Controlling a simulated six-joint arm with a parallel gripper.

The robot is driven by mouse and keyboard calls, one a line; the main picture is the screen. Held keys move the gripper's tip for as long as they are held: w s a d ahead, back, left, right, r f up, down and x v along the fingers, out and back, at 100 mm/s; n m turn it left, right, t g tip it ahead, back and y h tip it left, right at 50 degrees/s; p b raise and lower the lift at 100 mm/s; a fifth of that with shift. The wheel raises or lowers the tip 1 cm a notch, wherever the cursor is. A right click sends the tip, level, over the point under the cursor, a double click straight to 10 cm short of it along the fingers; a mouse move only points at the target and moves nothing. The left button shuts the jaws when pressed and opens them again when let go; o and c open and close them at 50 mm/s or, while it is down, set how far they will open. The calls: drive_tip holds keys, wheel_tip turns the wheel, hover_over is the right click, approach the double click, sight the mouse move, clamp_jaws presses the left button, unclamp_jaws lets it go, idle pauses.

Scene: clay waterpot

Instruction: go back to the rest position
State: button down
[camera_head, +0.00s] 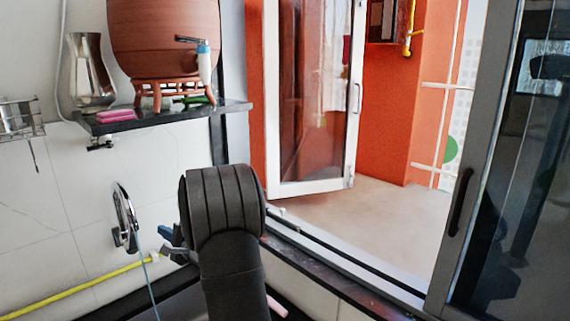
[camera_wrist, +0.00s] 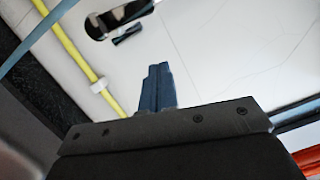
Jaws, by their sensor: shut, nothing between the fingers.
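My gripper (camera_wrist: 157,72) shows in the wrist view with its dark blue fingers together and nothing between them. In the head view its blue fingers (camera_head: 172,237) show in part at the left of my dark arm, low in front of the white tiled wall. The clay waterpot (camera_head: 160,38) stands on a clay stand (camera_head: 160,83) on a dark shelf (camera_head: 150,122), well above my gripper. Its tap (camera_head: 204,62) has a white body and a blue top. The top of the pot is cut off by the frame.
A steel jug (camera_head: 88,70), a pink block (camera_head: 116,116) and a green item (camera_head: 197,101) are on the shelf. A chrome fixture (camera_head: 125,215) and a yellow pipe (camera_head: 80,286) are on the wall near my gripper. An open white-framed door (camera_head: 312,188) stands behind.

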drive_tip(key=v, duration=0.7)
drive_tip(key=w+a, duration=0.2)
drive_tip(key=a, duration=0.9)
drive_tip(key=w+d+f+m, duration=0.1)
drive_tip(key=w+d, duration=0.3)
drive_tip(key=d, duration=0.1)
drive_tip(key=s+v, duration=0.1)
drive_tip(key=v, duration=0.7)
drive_tip(key=s+a+f+n+h, duration=0.2)
drive_tip(key=s+a+n+h, duration=0.1)
drive_tip(key=a+n+h, duration=0.2)
drive_tip(key=s+a+f+n+h, duration=0.2)
drive_tip(key=s+a+n+h, duration=0.2)
drive_tip(key=a+n, duration=0.6)
drive_tip(key=n+h, duration=0.2)
drive_tip(key=n, duration=0.1)
drive_tip(key=shift+s+a+f+n+g, duration=0.15)
drive_tip(key=shift+f+n+g, duration=0.15)
drive_tip(key=shift+f, duration=0.1)
